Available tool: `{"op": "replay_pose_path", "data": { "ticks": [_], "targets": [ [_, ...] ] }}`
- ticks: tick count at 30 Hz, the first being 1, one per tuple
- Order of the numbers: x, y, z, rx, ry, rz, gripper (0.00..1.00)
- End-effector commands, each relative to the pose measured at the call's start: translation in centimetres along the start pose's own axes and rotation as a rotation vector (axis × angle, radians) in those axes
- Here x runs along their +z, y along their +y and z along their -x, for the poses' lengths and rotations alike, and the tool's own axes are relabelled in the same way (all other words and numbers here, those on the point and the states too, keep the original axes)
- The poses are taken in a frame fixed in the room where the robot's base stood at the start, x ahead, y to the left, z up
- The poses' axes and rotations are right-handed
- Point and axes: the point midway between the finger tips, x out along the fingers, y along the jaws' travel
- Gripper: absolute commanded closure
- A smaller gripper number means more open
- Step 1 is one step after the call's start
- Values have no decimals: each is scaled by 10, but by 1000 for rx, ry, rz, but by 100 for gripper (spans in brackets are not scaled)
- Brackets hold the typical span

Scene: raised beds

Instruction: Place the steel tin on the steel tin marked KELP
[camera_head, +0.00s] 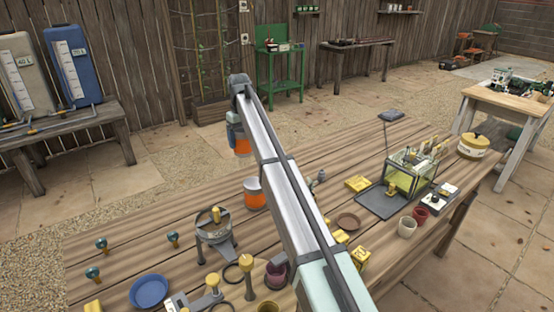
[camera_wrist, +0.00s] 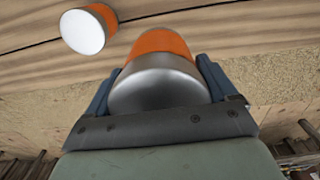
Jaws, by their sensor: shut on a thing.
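My gripper (camera_head: 234,120) is shut on a steel tin with an orange band (camera_head: 243,147), held above the far side of the wooden table. In the wrist view the held tin (camera_wrist: 160,85) sits between the two blue-grey fingers of my gripper (camera_wrist: 157,84). A second steel tin with an orange band (camera_head: 254,193) stands on the table, below and slightly right of the held tin. In the wrist view this tin (camera_wrist: 88,28) shows a pale flat top, apart from the held tin and to its upper left. No KELP marking is readable on either tin.
My arm crosses the middle of the head view and hides part of the table. A metal stand (camera_head: 214,232) is nearest the standing tin, at its lower left. A blue plate (camera_head: 149,291), brown saucer (camera_head: 348,221) and glass box (camera_head: 408,180) are farther off. The table's left part is fairly clear.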

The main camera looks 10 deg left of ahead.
Motion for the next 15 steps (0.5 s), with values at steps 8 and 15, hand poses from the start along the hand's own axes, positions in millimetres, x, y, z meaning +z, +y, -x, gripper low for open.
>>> {"op": "replay_pose_path", "data": {
  "ticks": [8, 15],
  "targets": [
    [25, 92, 25, 0, 1, -72, 66],
    [36, 133, 45, 0, 2, 0, 66]
  ]
}}
